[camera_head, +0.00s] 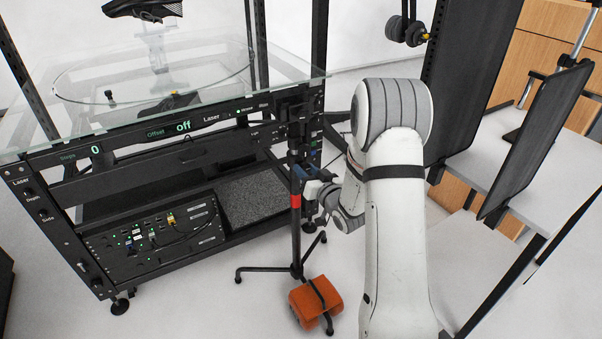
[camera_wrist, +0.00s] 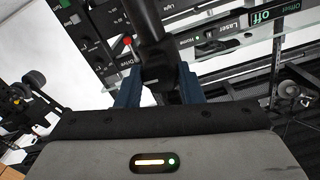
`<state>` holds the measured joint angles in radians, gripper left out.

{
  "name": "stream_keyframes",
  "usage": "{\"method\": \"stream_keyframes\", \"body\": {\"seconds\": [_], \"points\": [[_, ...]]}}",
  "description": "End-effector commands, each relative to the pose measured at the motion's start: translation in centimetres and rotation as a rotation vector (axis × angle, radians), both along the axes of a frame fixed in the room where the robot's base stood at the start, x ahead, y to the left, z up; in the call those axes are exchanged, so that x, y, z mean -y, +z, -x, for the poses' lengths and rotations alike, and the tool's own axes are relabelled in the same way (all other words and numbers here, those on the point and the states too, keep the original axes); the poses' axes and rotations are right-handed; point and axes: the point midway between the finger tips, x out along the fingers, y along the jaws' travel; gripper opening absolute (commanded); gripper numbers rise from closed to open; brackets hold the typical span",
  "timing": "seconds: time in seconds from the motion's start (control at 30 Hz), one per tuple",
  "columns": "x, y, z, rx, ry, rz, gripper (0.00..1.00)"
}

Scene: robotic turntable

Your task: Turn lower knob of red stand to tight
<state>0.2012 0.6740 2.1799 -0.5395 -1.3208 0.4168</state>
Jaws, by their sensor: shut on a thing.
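The red stand is a thin black pole on a tripod base with a red band (camera_head: 296,201), standing in front of the turntable rack. My gripper (camera_head: 308,173) comes in from the right at the pole, above the red band. In the wrist view its blue fingers (camera_wrist: 158,84) are shut on a black collar or knob (camera_wrist: 158,68) on the stand's pole. I take this for the lower knob, but its marking does not show. The pole runs upward from between the fingers. In the head view my arm and fingers hide the knob.
The rack with its glass top (camera_head: 200,75) and control panel is close behind the stand. An orange weight bag (camera_head: 316,301) lies at the tripod's foot. Black panels (camera_head: 535,140) and a grey table stand to the right. Floor is clear at the front left.

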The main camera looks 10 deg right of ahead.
Motion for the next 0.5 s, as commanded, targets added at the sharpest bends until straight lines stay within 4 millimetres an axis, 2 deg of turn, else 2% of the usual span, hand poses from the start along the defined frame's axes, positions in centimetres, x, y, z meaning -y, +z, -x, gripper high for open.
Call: {"method": "stream_keyframes", "body": {"seconds": [0.5], "points": [[0.27,0.0,-0.01,-0.133,-0.004,-0.412,0.11]]}}
